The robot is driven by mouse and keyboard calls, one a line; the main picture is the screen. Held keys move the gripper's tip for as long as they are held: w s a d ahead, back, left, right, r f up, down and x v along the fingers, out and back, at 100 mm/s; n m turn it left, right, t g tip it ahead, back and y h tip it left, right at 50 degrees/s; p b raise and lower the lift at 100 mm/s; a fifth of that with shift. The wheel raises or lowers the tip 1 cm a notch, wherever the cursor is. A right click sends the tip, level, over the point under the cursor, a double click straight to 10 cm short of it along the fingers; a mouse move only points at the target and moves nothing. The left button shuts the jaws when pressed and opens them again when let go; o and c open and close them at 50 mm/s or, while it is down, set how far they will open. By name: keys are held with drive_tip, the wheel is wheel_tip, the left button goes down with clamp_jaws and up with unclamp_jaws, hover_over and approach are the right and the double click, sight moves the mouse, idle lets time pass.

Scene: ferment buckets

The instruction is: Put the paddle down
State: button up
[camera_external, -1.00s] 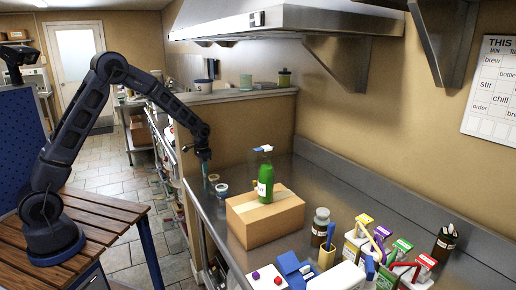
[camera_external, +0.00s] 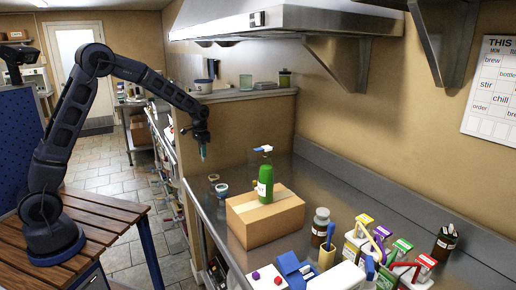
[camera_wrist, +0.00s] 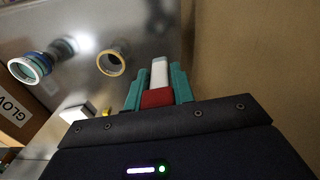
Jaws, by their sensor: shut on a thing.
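My gripper (camera_external: 203,150) hangs, pointing down, above the far left end of the steel counter (camera_external: 330,185). In the wrist view its teal fingers (camera_wrist: 158,85) are shut on the paddle, of which a red part (camera_wrist: 157,98) and a white part (camera_wrist: 159,72) show between them. The paddle's far end is hard to make out, and in the external view the paddle cannot be told apart from the fingertips. The gripper appears to be above the counter, apart from it.
A white-and-blue cup (camera_external: 222,190) and a smaller round container (camera_external: 213,178) stand near the gripper. A cardboard box (camera_external: 262,222) bears a green bottle (camera_external: 265,182). Cartons and a brown jar (camera_external: 320,228) crowd the front. Bare steel lies behind the box.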

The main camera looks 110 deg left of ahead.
drive_tip(key=w+d+r, duration=0.2)
drive_tip(key=w+r, duration=0.1)
drive_tip(key=w, duration=0.4)
drive_tip(key=w+d+r+m, duration=0.1)
drive_tip(key=w+d+r, duration=0.1)
drive_tip(key=w+r, duration=0.3)
drive_tip(key=w+d+r, duration=0.2)
drive_tip(key=w, duration=0.6)
drive_tip(key=f, duration=1.9)
drive_tip(key=shift+s+a, duration=0.1)
drive_tip(key=shift+a, duration=0.1)
drive_tip(key=shift+f, duration=0.15)
drive_tip(key=o, duration=1)
drive_tip(key=shift+c, duration=0.2)
wheel_tip(320, 180, up, 12)
drive_tip(key=shift+r, duration=0.2)
